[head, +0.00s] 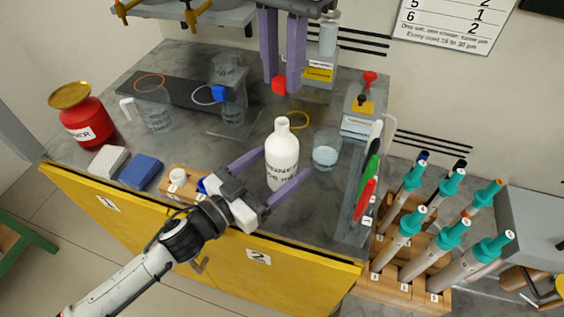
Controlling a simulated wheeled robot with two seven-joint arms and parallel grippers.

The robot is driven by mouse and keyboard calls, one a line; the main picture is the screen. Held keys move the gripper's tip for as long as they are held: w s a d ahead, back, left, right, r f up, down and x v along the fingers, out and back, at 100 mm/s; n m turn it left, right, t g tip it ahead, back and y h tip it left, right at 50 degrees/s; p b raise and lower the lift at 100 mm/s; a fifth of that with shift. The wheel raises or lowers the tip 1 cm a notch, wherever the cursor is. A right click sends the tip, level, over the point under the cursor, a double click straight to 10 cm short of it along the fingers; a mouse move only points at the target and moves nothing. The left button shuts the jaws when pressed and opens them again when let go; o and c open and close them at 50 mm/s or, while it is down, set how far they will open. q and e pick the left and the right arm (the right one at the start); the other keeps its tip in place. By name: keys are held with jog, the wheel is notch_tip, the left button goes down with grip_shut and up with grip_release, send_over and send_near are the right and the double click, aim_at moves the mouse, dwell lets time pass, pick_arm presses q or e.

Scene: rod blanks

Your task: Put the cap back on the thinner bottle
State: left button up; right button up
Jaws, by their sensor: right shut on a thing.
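The white thinner bottle (283,148), with a partly hidden label, stands upright near the front of the grey bench, its neck bare. My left gripper (287,163) reaches in from the lower left with one purple finger on each side of the bottle; I cannot tell whether they press on it. My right gripper (281,82) comes down from the top edge and is shut on a red cap (279,88). The cap is behind and above the bottle in the picture, apart from its neck.
A glass beaker (327,150) stands close to the bottle's right. A yellow ring (299,120) lies behind it. A tray with pens (362,185) runs along the bench's right side. A red jar (87,125), a blue sponge (141,171) and a wooden block (170,190) are at left.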

pick_arm(q)
jog(key=shift+w+d, duration=0.2)
jog(key=shift+w, duration=0.05)
jog(key=shift+c, duration=0.5)
jog(key=c, duration=1.5)
pick_arm(e)
send_over(282, 122)
jog(key=shift+f, duration=2.5)
jog(key=shift+f, duration=0.1)
jog(key=shift+f, duration=0.8)
jog(key=shift+f, duration=0.55)
